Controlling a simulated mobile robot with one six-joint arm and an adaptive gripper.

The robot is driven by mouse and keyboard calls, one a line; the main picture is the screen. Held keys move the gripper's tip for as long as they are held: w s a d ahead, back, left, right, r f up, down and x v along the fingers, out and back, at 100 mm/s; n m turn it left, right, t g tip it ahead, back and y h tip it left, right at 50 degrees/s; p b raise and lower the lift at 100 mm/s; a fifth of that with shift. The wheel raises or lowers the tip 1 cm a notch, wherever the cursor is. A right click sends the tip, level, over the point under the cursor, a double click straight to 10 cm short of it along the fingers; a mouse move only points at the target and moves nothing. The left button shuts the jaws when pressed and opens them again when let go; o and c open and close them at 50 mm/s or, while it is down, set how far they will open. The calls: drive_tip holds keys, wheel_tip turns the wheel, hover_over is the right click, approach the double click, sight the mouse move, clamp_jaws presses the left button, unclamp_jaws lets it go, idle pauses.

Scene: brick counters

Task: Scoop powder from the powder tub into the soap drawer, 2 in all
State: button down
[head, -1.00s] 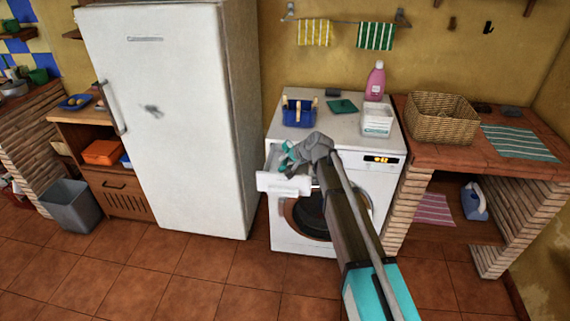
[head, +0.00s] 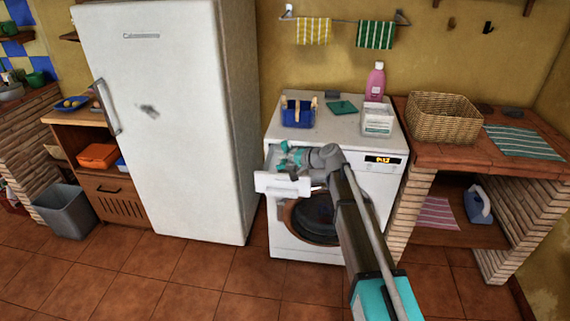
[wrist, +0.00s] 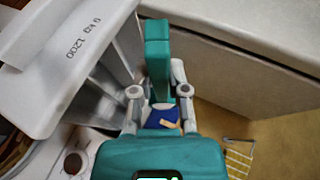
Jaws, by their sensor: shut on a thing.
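The soap drawer (head: 284,184) is pulled out at the upper left of the washing machine front. In the wrist view its white front (wrist: 62,58) reads "9 kg 1200". My gripper (head: 287,158), with teal fingers, is over the open drawer. It is shut on what I take to be the scoop, which is mostly hidden by the fingers in both views. Whether it bears powder I cannot tell. A white open tub (head: 377,122), which looks like the powder tub, stands at the right of the machine top.
On the washing machine (head: 345,131) are a blue basket (head: 298,113), a green cloth (head: 342,107) and a pink bottle (head: 375,82). The fridge (head: 170,130) stands to the left. A brick counter (head: 460,158) with a wicker basket (head: 441,117) is at the right.

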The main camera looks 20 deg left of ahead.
drive_tip(key=shift+f+m+y+b, duration=0.2)
drive_tip(key=shift+y+b, duration=0.55)
drive_tip(key=shift+b, duration=0.5)
drive_tip(key=shift+f+m+y+b, duration=0.1)
drive_tip(key=shift+m+y+b, duration=0.2)
drive_tip(key=shift+y+b, duration=0.7)
drive_tip(key=shift+r+h, duration=0.25)
drive_tip(key=shift+h, duration=0.1)
drive_tip(key=shift+r+p, duration=0.1)
drive_tip(key=shift+p, duration=0.45)
drive_tip(key=shift+h+p, duration=0.5)
drive_tip(key=shift+p, duration=0.1)
drive_tip(key=shift+a+r+n+h+p, duration=0.15)
drive_tip(key=shift+n+h+p, duration=0.55)
drive_tip(key=shift+h+p, duration=1.45)
drive_tip(key=shift+r+p, duration=0.1)
drive_tip(key=shift+p, duration=1)
